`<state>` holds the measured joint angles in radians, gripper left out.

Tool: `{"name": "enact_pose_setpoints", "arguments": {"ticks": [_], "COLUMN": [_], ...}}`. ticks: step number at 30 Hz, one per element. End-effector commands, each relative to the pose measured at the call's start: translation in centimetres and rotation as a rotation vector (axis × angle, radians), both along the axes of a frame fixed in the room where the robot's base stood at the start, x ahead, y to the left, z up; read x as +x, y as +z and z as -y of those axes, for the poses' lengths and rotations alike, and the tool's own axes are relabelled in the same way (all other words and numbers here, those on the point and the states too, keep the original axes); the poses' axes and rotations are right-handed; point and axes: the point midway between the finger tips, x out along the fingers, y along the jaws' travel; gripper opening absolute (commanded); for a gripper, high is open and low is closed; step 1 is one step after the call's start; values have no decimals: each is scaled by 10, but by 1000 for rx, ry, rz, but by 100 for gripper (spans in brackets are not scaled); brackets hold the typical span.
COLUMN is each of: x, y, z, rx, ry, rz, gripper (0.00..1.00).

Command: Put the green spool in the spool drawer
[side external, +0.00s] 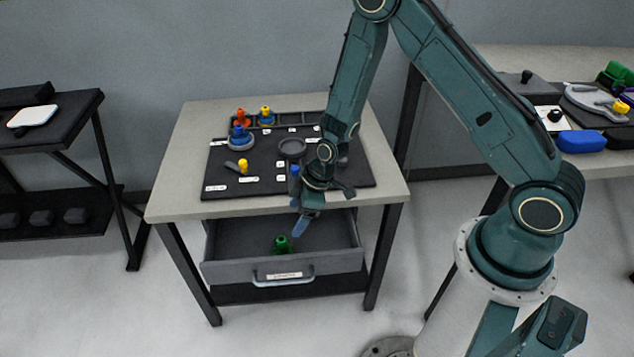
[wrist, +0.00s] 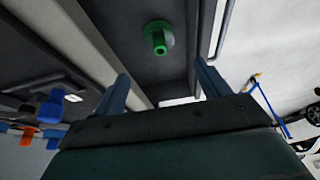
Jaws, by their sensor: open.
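The green spool (side external: 282,244) sits inside the open spool drawer (side external: 330,263), near the drawer's front wall. It also shows in the wrist view (wrist: 159,38), standing on the dark drawer floor. The drawer is pulled out below the table top and has a handle and a pale label on its front. My gripper (side external: 300,222) is above the drawer, up and to the right of the spool. In the wrist view its two blue fingers (wrist: 162,88) are wide apart with nothing between them. The spool is clear of both fingers.
The table (side external: 180,190) carries a black mat (side external: 218,180) with a blue spool (side external: 240,138), a yellow-topped tool (side external: 243,166) and a round dish (side external: 292,149). The table's front edge is close to my gripper.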

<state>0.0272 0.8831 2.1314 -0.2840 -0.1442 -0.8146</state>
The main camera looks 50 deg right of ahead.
Motion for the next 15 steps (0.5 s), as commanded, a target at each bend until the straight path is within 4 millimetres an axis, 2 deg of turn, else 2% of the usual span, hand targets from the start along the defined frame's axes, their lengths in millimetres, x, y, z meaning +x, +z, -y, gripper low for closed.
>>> {"name": "enact_pose_setpoints", "arguments": {"ticks": [11,15], "x": [0,2], "y": [1,10], "z": [0,1], "rx": [-1,-2], "ry": [0,-7], "rz": [1,5], "gripper": [75,75]}}
